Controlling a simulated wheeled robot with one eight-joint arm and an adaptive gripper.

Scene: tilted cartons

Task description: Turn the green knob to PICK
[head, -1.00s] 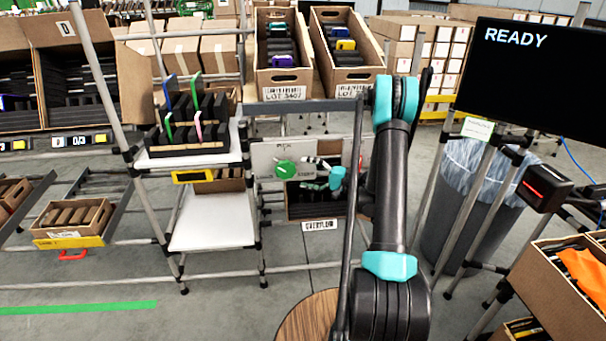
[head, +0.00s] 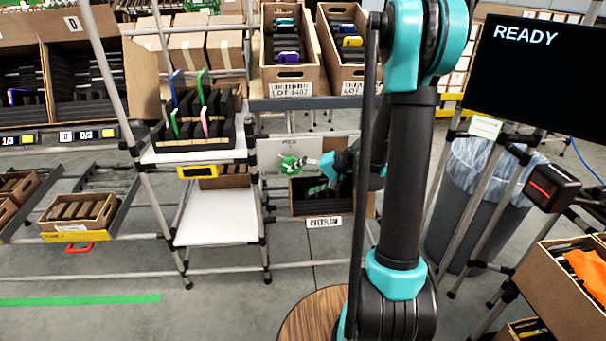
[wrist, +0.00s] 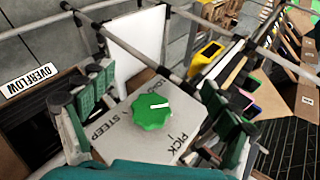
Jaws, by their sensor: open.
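The green knob (head: 290,164) is on a pale panel (head: 270,150) under the shelf, with PICK lettered above it in the head view. In the wrist view the knob (wrist: 152,114) is near the centre. STEEP is on the left. My gripper (head: 312,163) is at the panel, close in front of the knob. In the wrist view its open fingers (wrist: 157,104) stand on either side of the knob, with visible gaps. Contact cannot be seen.
An OVERFLOW carton (head: 322,196) with dark contents sits just below the panel. A rack (head: 195,152) with a black divided tray stands to the left. Metal posts and a shelf rail (head: 315,103) frame the panel. A screen (head: 540,80) reads READY.

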